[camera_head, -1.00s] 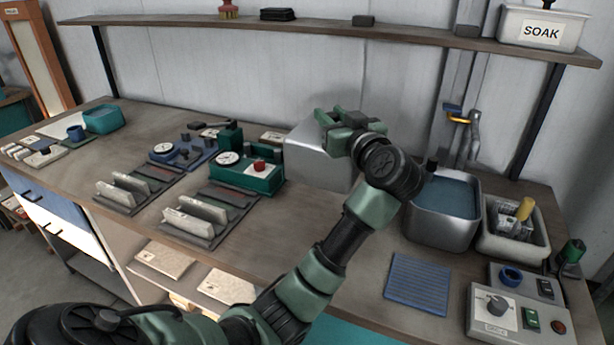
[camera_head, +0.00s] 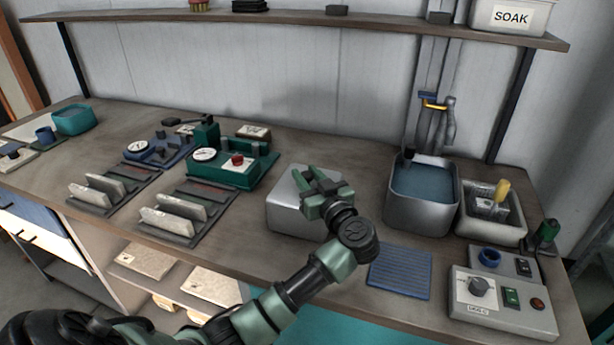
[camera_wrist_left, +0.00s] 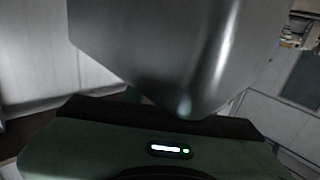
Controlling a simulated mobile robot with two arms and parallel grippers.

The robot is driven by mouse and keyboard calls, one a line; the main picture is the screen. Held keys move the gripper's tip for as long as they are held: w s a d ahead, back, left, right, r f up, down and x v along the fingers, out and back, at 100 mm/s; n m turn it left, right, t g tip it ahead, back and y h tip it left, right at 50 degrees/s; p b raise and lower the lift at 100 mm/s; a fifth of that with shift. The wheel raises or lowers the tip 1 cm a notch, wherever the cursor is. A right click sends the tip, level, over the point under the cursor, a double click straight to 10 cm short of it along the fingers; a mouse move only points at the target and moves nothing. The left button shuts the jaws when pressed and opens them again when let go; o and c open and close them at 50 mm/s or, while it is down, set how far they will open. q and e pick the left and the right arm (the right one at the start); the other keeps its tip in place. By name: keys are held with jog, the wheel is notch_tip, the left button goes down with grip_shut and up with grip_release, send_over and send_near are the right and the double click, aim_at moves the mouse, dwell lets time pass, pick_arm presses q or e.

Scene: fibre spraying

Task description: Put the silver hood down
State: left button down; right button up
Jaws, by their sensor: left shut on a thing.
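The silver hood (camera_head: 288,212) is a box-shaped metal cover on the bench, in the middle of the head view. It looks to be at or close to the bench top; I cannot tell whether its lower edge touches. My left gripper (camera_head: 318,186) is at the top of the hood, shut on it. The gripper and wrist hide the hood's right part. In the left wrist view the hood's grey metal (camera_wrist_left: 175,50) fills the upper middle, and the fingertips are hidden. My right gripper is not in view.
Left of the hood stands a green device with a dial and red knob (camera_head: 237,160). On its right are a metal water basin (camera_head: 420,212), a blue ribbed mat (camera_head: 400,275) and a grey control box (camera_head: 500,310). A wall shelf (camera_head: 300,20) runs above.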

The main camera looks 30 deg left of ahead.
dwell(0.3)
pick_arm(q)
jog(key=c, duration=1.1)
grip_release()
jog(key=shift+o, duration=0.2)
jog(key=shift+s+d, duration=0.15)
jog(key=shift+d, duration=0.1)
jog(key=v, duration=1.1)
jog(key=shift+d+b, duration=0.25)
jog(key=shift+b, duration=0.2)
jog(key=shift+s, duration=0.1)
